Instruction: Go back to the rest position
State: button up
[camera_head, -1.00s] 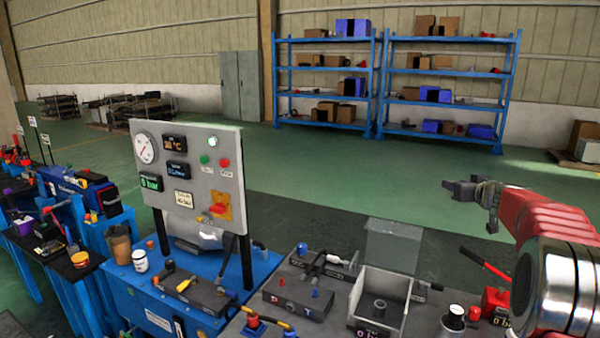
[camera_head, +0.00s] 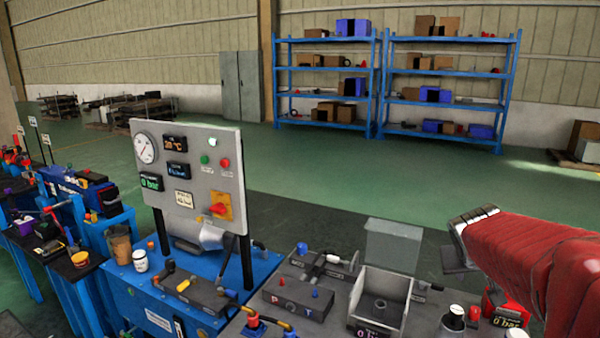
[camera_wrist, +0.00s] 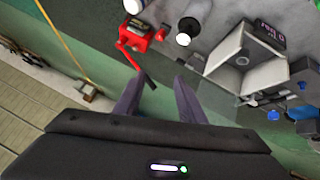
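My red arm reaches in from the right in the head view, with its grey wrist end (camera_head: 474,214) above the right part of the bench. My gripper (camera_wrist: 158,80) shows in the wrist view with two dark fingers spread apart and nothing between them. In the head view the fingers cannot be made out clearly. A red hand pump (camera_wrist: 138,38) with a red lever lies beyond the fingertips in the wrist view. The lever's end appears near the gap between the fingers, but I see no contact.
A grey panel (camera_head: 188,180) with gauges and buttons stands on the blue bench (camera_head: 158,318). An open grey box (camera_head: 403,298) and a clear block (camera_head: 393,242) are left of my arm. Blue shelves (camera_head: 380,90) stand far back. The green floor between is clear.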

jog(key=s+a+f+n+y, duration=0.1)
jog(key=s+a+f+y, duration=0.1)
jog(key=s+a, duration=0.9)
jog(key=s+a+f+n+g+y, duration=0.1)
jog(key=s+a+y, duration=0.2)
jog(key=s+a, duration=0.8)
jog(key=shift+s+a+f+y, duration=0.3)
jog(key=shift+s+a+f, duration=0.05)
jog(key=shift+s, duration=0.55)
